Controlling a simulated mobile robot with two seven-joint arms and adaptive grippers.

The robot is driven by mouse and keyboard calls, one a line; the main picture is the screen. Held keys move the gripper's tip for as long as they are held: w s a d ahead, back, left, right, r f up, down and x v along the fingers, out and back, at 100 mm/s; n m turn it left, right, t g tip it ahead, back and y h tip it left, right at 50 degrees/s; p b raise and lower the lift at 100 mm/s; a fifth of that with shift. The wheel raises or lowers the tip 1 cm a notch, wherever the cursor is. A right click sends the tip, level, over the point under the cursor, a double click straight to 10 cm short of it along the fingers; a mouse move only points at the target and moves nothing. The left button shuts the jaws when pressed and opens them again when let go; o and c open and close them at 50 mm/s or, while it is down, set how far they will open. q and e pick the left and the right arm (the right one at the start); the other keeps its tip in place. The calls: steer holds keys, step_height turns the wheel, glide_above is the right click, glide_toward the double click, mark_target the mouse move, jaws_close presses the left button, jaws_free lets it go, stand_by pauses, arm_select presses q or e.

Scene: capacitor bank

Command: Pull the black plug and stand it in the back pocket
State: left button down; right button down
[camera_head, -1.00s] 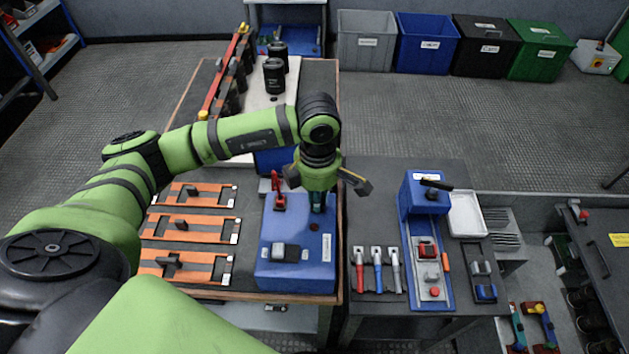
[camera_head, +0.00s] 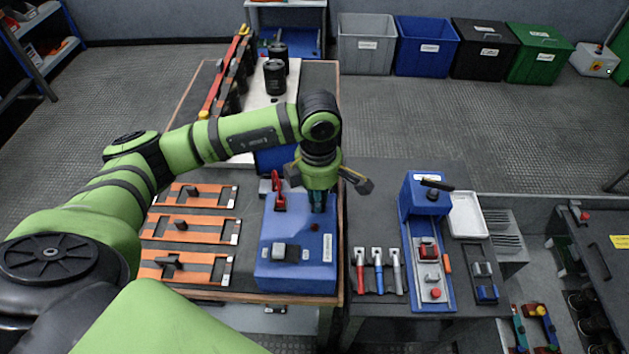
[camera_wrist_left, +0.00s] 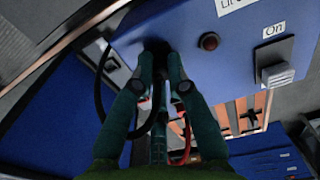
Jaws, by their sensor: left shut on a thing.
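The blue unit (camera_head: 305,262) stands on the near end of the left table. My left gripper (camera_head: 318,210) points down at its back part, right of a red part (camera_head: 279,195). In the left wrist view, the fingertips of my left gripper (camera_wrist_left: 162,78) are closed on the black plug (camera_wrist_left: 157,47), against the blue housing. The fingers hide most of the plug, and I cannot tell how deep it sits. A black cable (camera_wrist_left: 99,85) loops beside the fingers. I cannot clearly make out the back pocket. My right gripper is out of view.
A grey switch (camera_wrist_left: 277,74) marked "On" and a dark red lamp (camera_wrist_left: 209,41) sit on the unit. Orange frames (camera_head: 190,230) lie to its left. Black cylinders (camera_head: 274,77) stand behind my arm. Coloured-handled tools (camera_head: 377,270) and another blue unit (camera_head: 428,245) are to the right.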

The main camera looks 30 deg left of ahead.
arm_select(q)
steer(key=c, duration=1.1)
jaws_free()
steer(key=shift+s+d+f, duration=0.2)
steer(key=shift+s+f, duration=0.25)
steer(key=shift+f, duration=0.25)
steer(key=shift+c, duration=0.2)
steer(key=shift+w+a+f, duration=0.15)
steer(key=shift+w, duration=0.1)
steer(key=shift+r, duration=0.2)
steer(key=r, duration=1.1)
steer(key=shift+w+a+r, duration=0.1)
steer(key=shift+w+r, duration=0.15)
steer(key=shift+w, duration=0.05)
steer(key=shift+r, duration=0.4)
steer(key=shift+r, duration=0.1)
